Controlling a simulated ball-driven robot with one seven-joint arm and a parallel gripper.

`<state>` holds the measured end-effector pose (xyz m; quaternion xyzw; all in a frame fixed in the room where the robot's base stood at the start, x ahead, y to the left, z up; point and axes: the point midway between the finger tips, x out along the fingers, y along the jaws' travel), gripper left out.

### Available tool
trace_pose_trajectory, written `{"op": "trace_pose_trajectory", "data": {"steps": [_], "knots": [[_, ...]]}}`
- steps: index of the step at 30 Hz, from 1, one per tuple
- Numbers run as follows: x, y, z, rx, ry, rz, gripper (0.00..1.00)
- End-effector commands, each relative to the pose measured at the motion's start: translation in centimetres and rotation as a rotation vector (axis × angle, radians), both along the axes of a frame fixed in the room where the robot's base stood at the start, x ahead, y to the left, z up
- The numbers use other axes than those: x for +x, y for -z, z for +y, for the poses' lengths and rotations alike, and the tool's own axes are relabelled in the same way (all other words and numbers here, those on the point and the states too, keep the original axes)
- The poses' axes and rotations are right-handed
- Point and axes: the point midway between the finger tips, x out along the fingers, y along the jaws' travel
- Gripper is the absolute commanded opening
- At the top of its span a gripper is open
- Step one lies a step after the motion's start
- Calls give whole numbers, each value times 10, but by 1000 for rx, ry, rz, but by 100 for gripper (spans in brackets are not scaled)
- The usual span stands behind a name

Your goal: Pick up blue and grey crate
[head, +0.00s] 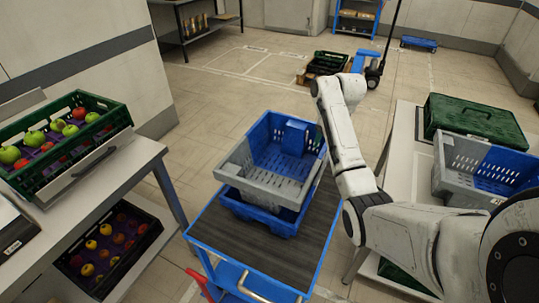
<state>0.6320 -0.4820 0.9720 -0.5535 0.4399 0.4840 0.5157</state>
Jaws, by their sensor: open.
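A blue and grey crate (262,188) sits on the blue trolley (213,238), with a blue crate or base (258,217) showing under it. Its near part is grey and its far part blue, with slotted walls. A blue shape shows inside its far right part. A second blue and grey crate (450,178) stands on the right-hand table, partly hidden by my arm. My arm rises from the lower right and bends up beside the trolley crate's right side. My gripper cannot be made out, so its place relative to the crates is hidden.
Left, a table holds a green crate (40,190) of apples, with a dark fruit crate (150,248) below. A green lidded crate (475,118) is on the right table (403,150).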

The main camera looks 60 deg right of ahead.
Motion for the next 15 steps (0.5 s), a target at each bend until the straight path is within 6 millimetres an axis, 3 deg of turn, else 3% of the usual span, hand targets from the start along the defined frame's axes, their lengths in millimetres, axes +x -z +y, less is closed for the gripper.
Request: {"op": "trace_pose_trajectory", "data": {"steps": [9,15], "knots": [[4,40,-1,2,5,3,49],[6,55,-1,1,5,2,49]]}}
